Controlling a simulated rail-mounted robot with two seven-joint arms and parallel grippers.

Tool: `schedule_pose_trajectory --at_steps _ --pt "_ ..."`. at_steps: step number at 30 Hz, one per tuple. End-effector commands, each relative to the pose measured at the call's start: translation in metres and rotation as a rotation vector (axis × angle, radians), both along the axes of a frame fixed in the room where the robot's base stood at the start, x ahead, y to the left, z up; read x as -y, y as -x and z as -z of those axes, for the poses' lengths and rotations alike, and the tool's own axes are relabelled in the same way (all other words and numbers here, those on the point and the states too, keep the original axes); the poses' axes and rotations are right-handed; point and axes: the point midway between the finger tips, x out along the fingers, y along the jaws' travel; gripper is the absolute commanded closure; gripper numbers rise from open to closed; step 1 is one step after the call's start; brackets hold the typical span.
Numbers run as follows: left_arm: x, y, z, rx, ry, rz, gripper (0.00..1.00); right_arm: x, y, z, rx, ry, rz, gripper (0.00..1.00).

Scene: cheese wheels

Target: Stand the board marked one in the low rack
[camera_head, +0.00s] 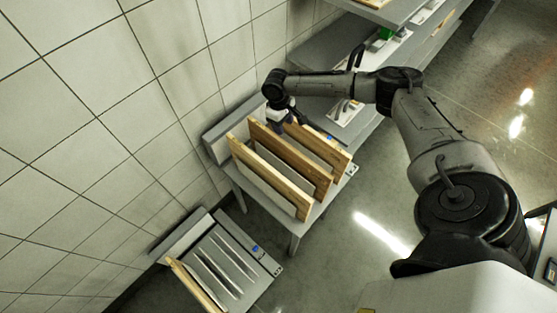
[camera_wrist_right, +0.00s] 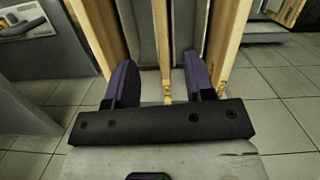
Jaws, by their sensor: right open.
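Several wooden boards stand on edge in the upper rack (camera_head: 316,213) in the head view; a front board (camera_head: 270,176) and a middle board (camera_head: 290,156) show clearly. I cannot read a number on any board. The low rack (camera_head: 262,277), a grey slotted tray, lies at the lower left, with a wooden board (camera_head: 193,285) at its left end. My right gripper (camera_head: 285,115) is at the far end of the upper boards. In the right wrist view its purple fingers (camera_wrist_right: 160,84) are open, on either side of a thin board edge (camera_wrist_right: 162,45), not closed on it. My left gripper is out of view.
Taller boards flank the fingers in the right wrist view, one at the left (camera_wrist_right: 98,38) and one at the right (camera_wrist_right: 230,45), leaving little side room. A tiled wall (camera_head: 130,110) runs behind the racks. The floor (camera_head: 350,245) right of the racks is clear.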

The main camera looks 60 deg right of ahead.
Motion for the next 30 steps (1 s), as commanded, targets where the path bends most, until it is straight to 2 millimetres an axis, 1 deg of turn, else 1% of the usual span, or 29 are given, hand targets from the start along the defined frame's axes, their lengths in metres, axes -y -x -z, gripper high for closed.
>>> schedule_pose_trajectory --at_steps 1,5,12,18,21,26,30 --pt "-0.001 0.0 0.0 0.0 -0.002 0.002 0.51 -0.004 0.0 0.0 0.002 -0.016 0.037 0.51" --pt "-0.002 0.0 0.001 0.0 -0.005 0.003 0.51 -0.004 0.0 0.009 0.007 -0.006 0.084 0.51" --pt "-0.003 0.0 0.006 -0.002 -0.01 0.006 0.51 -0.006 0.006 0.048 0.007 -0.004 0.09 0.51" --pt "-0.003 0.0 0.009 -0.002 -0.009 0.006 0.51 -0.006 0.01 0.075 0.007 -0.004 0.09 0.51" --pt "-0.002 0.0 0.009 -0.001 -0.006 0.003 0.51 -0.006 0.011 0.082 0.009 -0.004 0.089 0.51" --pt "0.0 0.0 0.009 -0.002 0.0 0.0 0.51 -0.006 0.012 0.087 0.009 -0.003 0.089 0.51" --pt "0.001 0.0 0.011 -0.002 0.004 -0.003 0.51 -0.005 0.016 0.103 0.007 -0.002 0.087 0.51"
